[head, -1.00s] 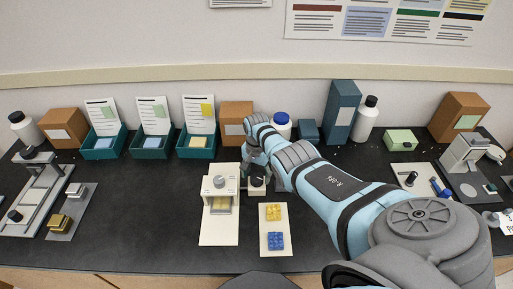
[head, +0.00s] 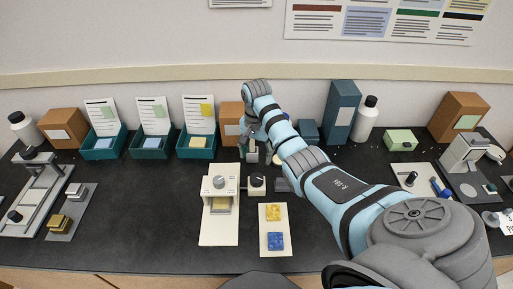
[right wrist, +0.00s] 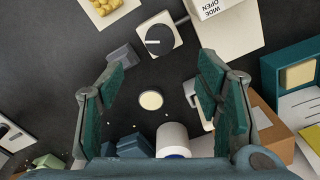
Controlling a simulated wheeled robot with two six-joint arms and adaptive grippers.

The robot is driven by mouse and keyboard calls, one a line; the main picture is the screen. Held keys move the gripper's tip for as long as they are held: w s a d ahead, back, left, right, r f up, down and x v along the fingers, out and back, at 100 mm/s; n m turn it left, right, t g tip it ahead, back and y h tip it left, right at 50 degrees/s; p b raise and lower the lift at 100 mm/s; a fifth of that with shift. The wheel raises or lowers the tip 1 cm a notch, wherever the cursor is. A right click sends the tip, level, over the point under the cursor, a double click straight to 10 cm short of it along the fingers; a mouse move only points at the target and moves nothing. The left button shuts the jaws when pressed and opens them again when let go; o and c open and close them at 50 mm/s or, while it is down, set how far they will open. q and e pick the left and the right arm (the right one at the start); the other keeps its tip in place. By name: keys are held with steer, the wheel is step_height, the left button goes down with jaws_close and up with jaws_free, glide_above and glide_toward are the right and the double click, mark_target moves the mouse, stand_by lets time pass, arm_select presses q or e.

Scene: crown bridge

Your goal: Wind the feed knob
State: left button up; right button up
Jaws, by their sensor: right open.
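The feed knob (head: 257,179) is a dark round knob on a small cream block, joined by a short shaft to the right side of a cream press (head: 228,172). In the right wrist view the knob (right wrist: 160,40) shows a white pointer line and lies beyond the fingertips, with nothing touching it. My right gripper (head: 258,158) is behind the knob block, toward the wall, and apart from it. In the right wrist view its two green-padded fingers (right wrist: 163,78) are spread wide and empty. My left gripper is not in view.
A plate (head: 266,248) with yellow and blue blocks lies in front of the knob. A blue-capped white bottle (right wrist: 173,138) and a pale disc (right wrist: 150,100) show near my right gripper. Teal trays (head: 152,154) line the back.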

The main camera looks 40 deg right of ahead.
mark_target(258, 177)
steer(key=f+n+b, duration=0.2)
steer(key=f+n, duration=0.2)
steer(key=n, duration=0.4)
steer(key=f+n+b, duration=0.2)
steer(key=f+n, duration=0.2)
steer(key=n, duration=0.5)
steer(key=f+n+b, duration=0.3)
steer(key=f+n, duration=0.1)
steer(key=n, duration=0.4)
steer(key=shift+s+d+f+n, duration=0.1)
steer(key=shift+d+f+n, duration=0.1)
steer(key=shift+n, duration=0.2)
steer(key=c, duration=1.2)
